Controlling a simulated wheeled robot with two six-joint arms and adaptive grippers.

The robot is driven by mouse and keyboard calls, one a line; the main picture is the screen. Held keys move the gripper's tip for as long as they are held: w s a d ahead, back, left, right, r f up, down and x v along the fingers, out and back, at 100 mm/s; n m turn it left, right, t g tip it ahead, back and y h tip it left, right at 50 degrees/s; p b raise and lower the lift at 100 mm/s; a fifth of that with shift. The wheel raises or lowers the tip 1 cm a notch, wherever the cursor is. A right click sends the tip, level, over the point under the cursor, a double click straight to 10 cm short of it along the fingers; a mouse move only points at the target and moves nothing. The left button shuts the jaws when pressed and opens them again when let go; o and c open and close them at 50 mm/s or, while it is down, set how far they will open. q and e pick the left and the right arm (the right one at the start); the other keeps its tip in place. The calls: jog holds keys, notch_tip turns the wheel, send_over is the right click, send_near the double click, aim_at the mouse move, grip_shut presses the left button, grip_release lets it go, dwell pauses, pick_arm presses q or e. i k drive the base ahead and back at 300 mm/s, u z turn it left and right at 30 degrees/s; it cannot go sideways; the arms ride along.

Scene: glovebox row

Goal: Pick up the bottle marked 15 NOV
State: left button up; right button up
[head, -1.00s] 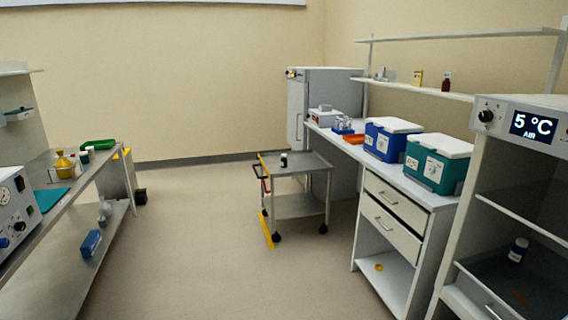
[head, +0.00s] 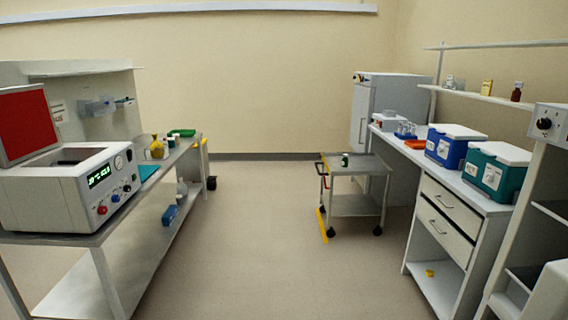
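No label reading 15 NOV can be made out on any bottle from here. A small dark bottle (head: 345,160) stands upright on the top shelf of a grey cart (head: 371,170) in the middle distance. A brown bottle (head: 517,92) stands on the wall shelf at the right. A yellow vessel (head: 157,147) and small dark-and-white containers (head: 171,141) stand on the left bench, their markings too small to read. Neither of my grippers is in view.
The left bench (head: 88,238) carries a white instrument with a red panel (head: 27,124). The right counter (head: 488,203) holds a blue cool box (head: 448,150) and a teal cool box (head: 488,176). The floor (head: 255,250) between them is clear.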

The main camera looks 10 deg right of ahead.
aim_at(344, 164)
jog(key=i, duration=0.85)
jog(key=z, duration=0.95)
jog(key=i, duration=2.65)
jog(key=z, duration=0.65)
jog(key=i, duration=1.6)
